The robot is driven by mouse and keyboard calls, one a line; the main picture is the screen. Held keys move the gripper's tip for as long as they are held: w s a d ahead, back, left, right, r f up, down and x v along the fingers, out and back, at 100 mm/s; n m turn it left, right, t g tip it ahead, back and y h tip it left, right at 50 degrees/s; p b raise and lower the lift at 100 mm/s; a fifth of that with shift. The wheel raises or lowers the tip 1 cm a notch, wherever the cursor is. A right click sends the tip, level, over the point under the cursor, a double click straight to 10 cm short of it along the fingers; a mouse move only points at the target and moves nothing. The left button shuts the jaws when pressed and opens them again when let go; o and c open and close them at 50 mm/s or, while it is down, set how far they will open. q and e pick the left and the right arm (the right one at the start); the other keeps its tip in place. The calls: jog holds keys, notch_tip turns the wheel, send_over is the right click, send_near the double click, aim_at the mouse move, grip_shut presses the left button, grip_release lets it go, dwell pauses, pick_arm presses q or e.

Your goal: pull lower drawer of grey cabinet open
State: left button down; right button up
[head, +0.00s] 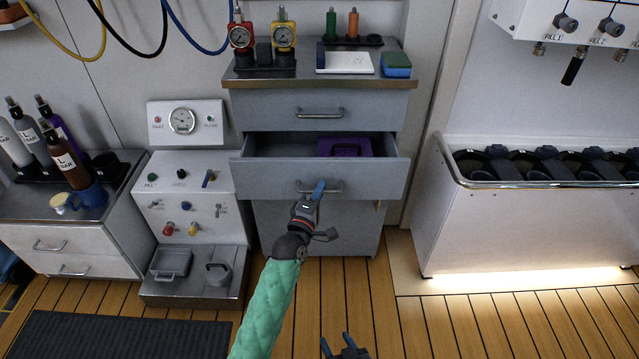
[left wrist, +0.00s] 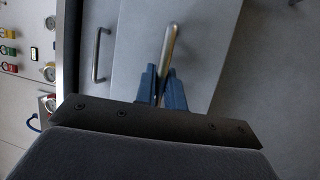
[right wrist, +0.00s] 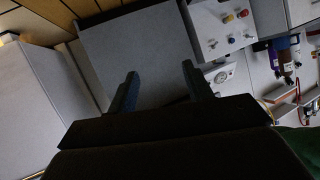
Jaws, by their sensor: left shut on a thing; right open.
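The grey cabinet (head: 318,230) stands in the middle of the head view. Its lower drawer (head: 260,178) is pulled partly out, and a purple case (head: 350,147) lies inside it. The upper drawer (head: 270,110) is shut. My left gripper (head: 318,190) is shut on the lower drawer's bar handle (head: 333,186). In the left wrist view its blue fingers (left wrist: 161,88) close around the handle (left wrist: 170,48). My right gripper (head: 338,345) is low in the head view, open and empty, apart from the cabinet. Its spread fingers show in the right wrist view (right wrist: 160,88).
Gauges (head: 262,40), a white device (head: 344,62) and a green-blue sponge (head: 397,65) stand on the cabinet top. A control panel unit (head: 185,185) stands close on the left. A white trough (head: 540,230) is at the right.

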pick_arm(q)
jog(key=shift+s+f+p, duration=0.1)
jog(key=shift+s+p, duration=1.05)
jog(key=shift+s, duration=1.7)
pick_arm(e)
jog(key=s+d+f+g, duration=0.1)
jog(key=s+f+g, duration=0.4)
jog(key=s+f, duration=0.4)
jog(key=shift+s+f+h, duration=0.4)
jog(key=shift+f, duration=0.4)
pick_arm(q)
jog(key=c, duration=1.5)
grip_release()
pick_arm(e)
jog(key=shift+d, duration=0.1)
pick_arm(q)
jog(key=shift+s, duration=0.1)
jog(key=v, duration=0.7)
jog(key=shift+s, duration=0.35)
pick_arm(e)
jog(key=shift+w, duration=0.1)
pick_arm(q)
jog(key=shift+a, duration=0.1)
pick_arm(e)
jog(key=shift+d, duration=0.1)
